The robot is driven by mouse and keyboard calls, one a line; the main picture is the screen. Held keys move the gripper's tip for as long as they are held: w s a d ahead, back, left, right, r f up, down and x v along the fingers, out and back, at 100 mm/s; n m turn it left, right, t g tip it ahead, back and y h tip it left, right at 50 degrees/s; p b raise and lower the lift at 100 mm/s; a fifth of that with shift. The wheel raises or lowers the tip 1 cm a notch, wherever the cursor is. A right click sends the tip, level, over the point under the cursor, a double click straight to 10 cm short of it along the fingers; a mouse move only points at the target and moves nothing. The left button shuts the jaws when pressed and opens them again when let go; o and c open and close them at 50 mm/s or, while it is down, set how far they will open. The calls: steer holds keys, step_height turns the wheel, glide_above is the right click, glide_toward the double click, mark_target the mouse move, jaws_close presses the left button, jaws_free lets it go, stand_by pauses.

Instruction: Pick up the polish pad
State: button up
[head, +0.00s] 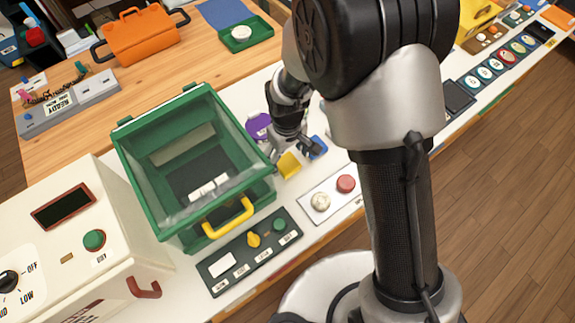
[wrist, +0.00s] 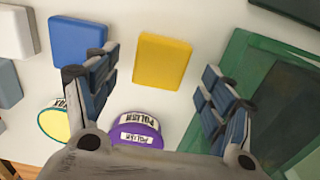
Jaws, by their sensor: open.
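The polish pad is a round purple piece (wrist: 150,127) with white POLISH labels, low in the wrist view. Its lower part is hidden behind my gripper's body. In the head view a purple patch (head: 258,126) shows just left of my gripper (head: 294,150). In the wrist view my gripper (wrist: 160,80) is open, with nothing held between its fingers. The pad lies near the base of the fingers in that picture, with a yellow square block (wrist: 163,61) farther out between the fingertips. I cannot tell the gripper's exact height above the white counter.
A blue block (wrist: 78,42) and a round yellow labelled piece (wrist: 56,122) lie on the left in the wrist view. A green-framed clear bin (head: 190,150) stands close to the gripper's left. A panel with two knobs (head: 332,193) lies in front.

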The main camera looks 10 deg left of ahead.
mark_target(286, 162)
step_height(286, 162, down, 4)
steer(key=shift+w+a+r+b, duration=0.1)
steer(key=shift+w+r+b, duration=0.1)
steer(key=shift+b, duration=0.35)
steer(key=shift+s, duration=0.1)
steer(key=shift+c, duration=0.5)
steer(key=c, duration=1.1)
steer(key=shift+r, duration=0.1)
steer(key=shift+c, duration=0.2)
step_height(286, 162, up, 20)
steer(key=p, duration=0.6)
steer(key=o, duration=0.5)
steer(key=c, duration=0.3)
